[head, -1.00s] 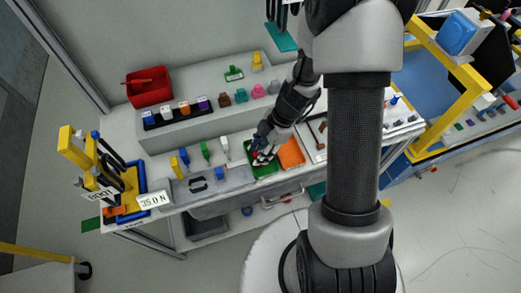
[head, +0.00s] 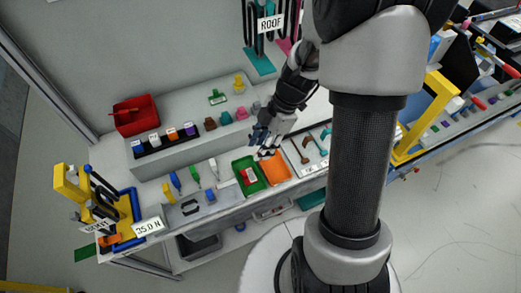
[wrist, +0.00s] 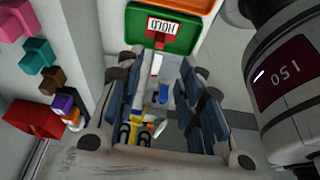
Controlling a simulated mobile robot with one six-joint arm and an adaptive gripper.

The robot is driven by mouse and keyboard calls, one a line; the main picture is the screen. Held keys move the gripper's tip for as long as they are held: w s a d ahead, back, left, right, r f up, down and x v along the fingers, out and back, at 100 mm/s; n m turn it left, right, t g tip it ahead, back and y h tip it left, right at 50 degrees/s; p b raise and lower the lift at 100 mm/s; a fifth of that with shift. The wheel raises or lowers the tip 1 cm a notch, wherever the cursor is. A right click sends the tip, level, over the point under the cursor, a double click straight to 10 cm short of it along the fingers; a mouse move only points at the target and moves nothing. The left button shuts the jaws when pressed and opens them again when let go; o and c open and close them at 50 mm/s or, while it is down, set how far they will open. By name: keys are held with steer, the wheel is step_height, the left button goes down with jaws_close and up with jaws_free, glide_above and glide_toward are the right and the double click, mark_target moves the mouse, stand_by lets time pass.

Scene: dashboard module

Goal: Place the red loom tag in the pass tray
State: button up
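The red loom tag (head: 248,175) lies in the green tray (head: 238,165), which I take to be the pass tray. In the wrist view the tag's red body (wrist: 161,42) and its white label, reading "HOLD" upside down, show inside the green tray (wrist: 190,42). My gripper (head: 267,154) is apart from the tag, above and behind the trays near the orange tray's back edge. In the wrist view its fingers (wrist: 160,75) stand apart with nothing held between them.
An orange tray (head: 276,168) sits directly right of the green one. A grey tray (head: 207,210) and several coloured tools lie to the left. A raised grey ledge with coloured blocks and a red bin (head: 136,117) stands behind. Dark tools lie on a white panel (head: 313,172) at right.

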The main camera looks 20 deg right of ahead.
steer(key=s+a+r+m+t+h, duration=0.2)
steer(key=s+r+m, duration=0.5)
steer(key=r+m, duration=0.2)
steer(key=s+a+r+m+t+h, duration=0.2)
steer(key=s+r+m, duration=0.6)
steer(key=r, duration=0.4)
steer(key=shift+s+a+m+t, duration=0.2)
steer(key=shift+m+t, duration=0.1)
steer(key=shift+m, duration=0.1)
steer(key=shift+w, duration=0.1)
